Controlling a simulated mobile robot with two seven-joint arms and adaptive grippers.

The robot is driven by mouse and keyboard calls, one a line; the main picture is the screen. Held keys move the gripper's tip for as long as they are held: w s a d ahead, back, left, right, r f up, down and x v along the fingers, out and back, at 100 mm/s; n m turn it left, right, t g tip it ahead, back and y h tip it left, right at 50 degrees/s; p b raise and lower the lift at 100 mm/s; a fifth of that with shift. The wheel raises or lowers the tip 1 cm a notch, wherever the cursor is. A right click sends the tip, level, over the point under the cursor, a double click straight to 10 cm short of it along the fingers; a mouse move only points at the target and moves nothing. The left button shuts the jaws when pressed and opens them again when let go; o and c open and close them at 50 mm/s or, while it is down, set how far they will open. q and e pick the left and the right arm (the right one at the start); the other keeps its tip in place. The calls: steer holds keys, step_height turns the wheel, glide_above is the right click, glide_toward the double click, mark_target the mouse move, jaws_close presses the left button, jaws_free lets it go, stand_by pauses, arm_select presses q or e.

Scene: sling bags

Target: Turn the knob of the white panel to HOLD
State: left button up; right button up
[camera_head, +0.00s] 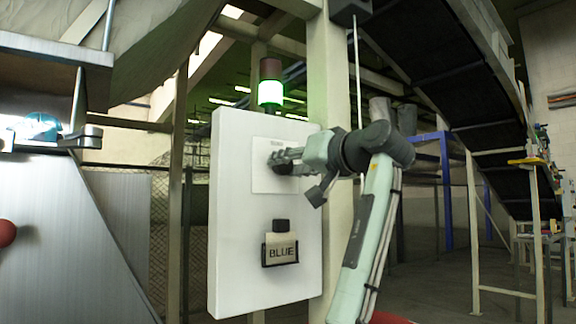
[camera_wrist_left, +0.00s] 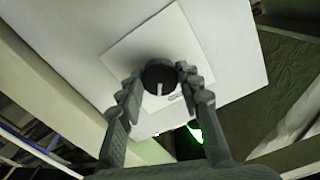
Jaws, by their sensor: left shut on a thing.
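The white panel (camera_head: 235,210) stands upright in the middle of the head view, with a paler square plate (camera_head: 262,183) on its upper part. My left gripper (camera_head: 282,160) reaches this plate from the right. In the left wrist view the round black knob (camera_wrist_left: 158,73) sits on the plate (camera_wrist_left: 190,45), between the fingertips of my left gripper (camera_wrist_left: 159,77), which is shut on it. A white mark on the knob points to the bottom of that picture. Small lettering beside the knob is partly hidden and unreadable. In the head view the fingers hide most of the knob.
A lamp (camera_head: 271,92) glowing green stands above the panel. A holder labelled BLUE (camera_head: 281,249) is fixed lower on the panel. A beige post (camera_head: 332,75) rises behind the panel's right edge. A metal chute or machine (camera_head: 65,230) fills the left side.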

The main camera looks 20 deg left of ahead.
arm_select(q)
steer(key=m, duration=1)
steer(key=shift+r+m, duration=0.1)
steer(key=shift+m, duration=0.5)
steer(key=o, duration=1.2)
steer(key=shift+c, duration=0.2)
steer(key=v, duration=1.2)
steer(key=shift+s, duration=0.1)
